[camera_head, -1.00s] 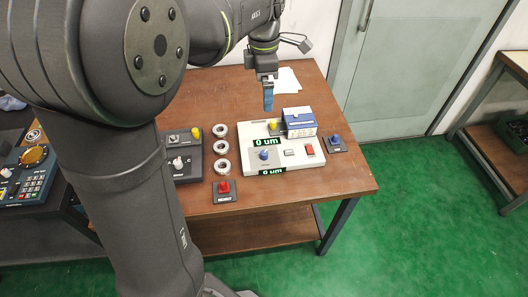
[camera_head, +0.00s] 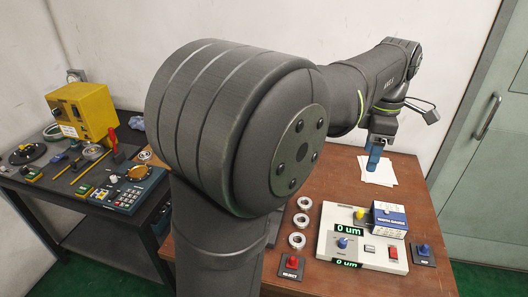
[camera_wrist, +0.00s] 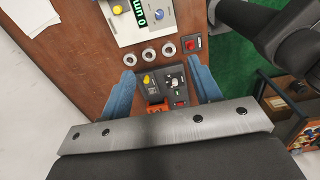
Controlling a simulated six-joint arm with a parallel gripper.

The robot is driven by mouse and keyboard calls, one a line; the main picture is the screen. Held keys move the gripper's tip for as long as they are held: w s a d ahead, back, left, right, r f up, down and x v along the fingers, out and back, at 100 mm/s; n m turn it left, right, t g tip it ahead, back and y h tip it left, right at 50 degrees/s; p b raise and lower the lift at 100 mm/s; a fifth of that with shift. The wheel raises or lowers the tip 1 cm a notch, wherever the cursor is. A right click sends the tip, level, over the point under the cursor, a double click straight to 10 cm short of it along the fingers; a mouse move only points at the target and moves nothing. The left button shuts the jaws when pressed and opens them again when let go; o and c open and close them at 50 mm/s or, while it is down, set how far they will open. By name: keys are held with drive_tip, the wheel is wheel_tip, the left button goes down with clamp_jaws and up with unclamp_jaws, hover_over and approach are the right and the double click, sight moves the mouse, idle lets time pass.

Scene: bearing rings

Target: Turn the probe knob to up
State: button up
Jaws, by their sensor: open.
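I cannot read which knob is labelled probe. The white gauge unit (camera_head: 325,243) has a blue knob (camera_head: 342,243), a yellow knob (camera_head: 359,214) and displays reading 0 um. In the wrist view its yellow knob (camera_wrist: 118,9) and blue knob (camera_wrist: 158,14) are at the top. A dark panel (camera_wrist: 163,96) there carries another yellow knob (camera_wrist: 148,79) and a pale knob (camera_wrist: 175,83); my arm mostly hides this panel in the head view. My gripper (camera_head: 374,160) is open and empty, above the table's back near the papers. Its blue fingers (camera_wrist: 162,73) are wide apart in the wrist view.
Three bearing rings (camera_head: 301,220) stand in a row left of the gauge unit. A blue and white box (camera_head: 389,220) sits on the unit's back right. A red button (camera_head: 291,265) and a blue-knobbed block (camera_head: 424,253) flank it. Papers (camera_head: 376,173) lie behind.

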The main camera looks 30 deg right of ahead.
drive_tip(key=shift+c, duration=0.6)
drive_tip(key=m, duration=2.9)
approach(344, 241)
wheel_tip(344, 241, down, 9)
drive_tip(key=shift+f, duration=0.1)
drive_tip(key=shift+c, duration=0.2)
drive_tip(key=c, duration=1)
